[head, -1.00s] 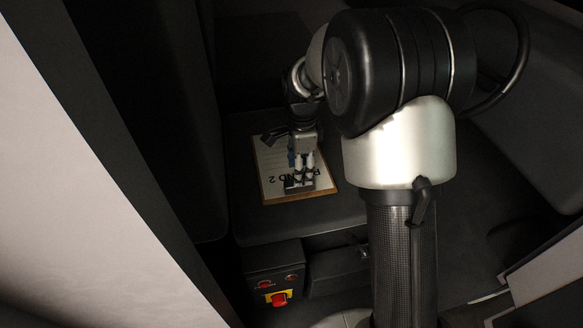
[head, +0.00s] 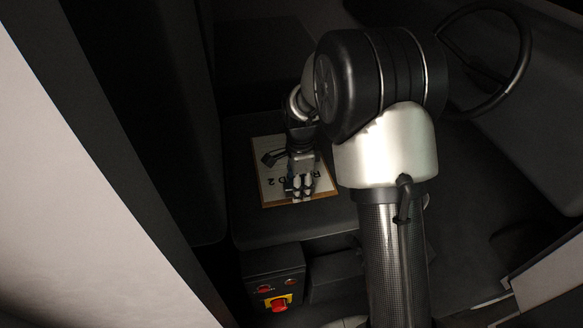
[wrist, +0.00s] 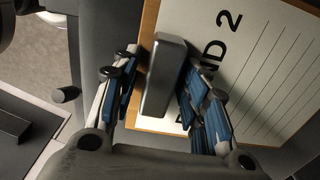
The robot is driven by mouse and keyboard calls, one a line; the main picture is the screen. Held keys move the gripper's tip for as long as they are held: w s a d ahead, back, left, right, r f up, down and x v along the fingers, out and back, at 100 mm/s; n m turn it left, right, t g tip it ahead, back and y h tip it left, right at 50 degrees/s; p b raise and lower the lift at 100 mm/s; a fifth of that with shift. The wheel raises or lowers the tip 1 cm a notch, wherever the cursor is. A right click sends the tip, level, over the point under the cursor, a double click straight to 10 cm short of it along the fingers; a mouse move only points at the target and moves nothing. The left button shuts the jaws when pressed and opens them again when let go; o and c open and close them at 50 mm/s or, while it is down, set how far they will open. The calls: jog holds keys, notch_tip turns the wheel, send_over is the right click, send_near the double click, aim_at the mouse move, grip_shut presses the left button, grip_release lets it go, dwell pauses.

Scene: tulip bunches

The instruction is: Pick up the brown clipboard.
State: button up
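The brown clipboard (head: 266,193) lies flat on a dark surface, holding a white sheet (wrist: 255,60) with black printing and ruled lines. In the wrist view its brown border (wrist: 148,22) shows beside a dark grey metal clip (wrist: 163,75). My gripper (wrist: 158,62) is open, with one finger on each side of the clip. A gap shows between the left finger and the clip; the right finger looks close to it, and I cannot tell if it touches. In the head view my gripper (head: 300,190) is over the clipboard's near end and hides the clip.
A dark box with a red knob on a yellow plate (head: 278,303) is below the near edge of the surface. A dark wall (head: 170,130) rises at the left. The dark surface (head: 250,228) around the clipboard looks clear.

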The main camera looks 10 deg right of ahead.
grip_shut()
dwell(0.5)
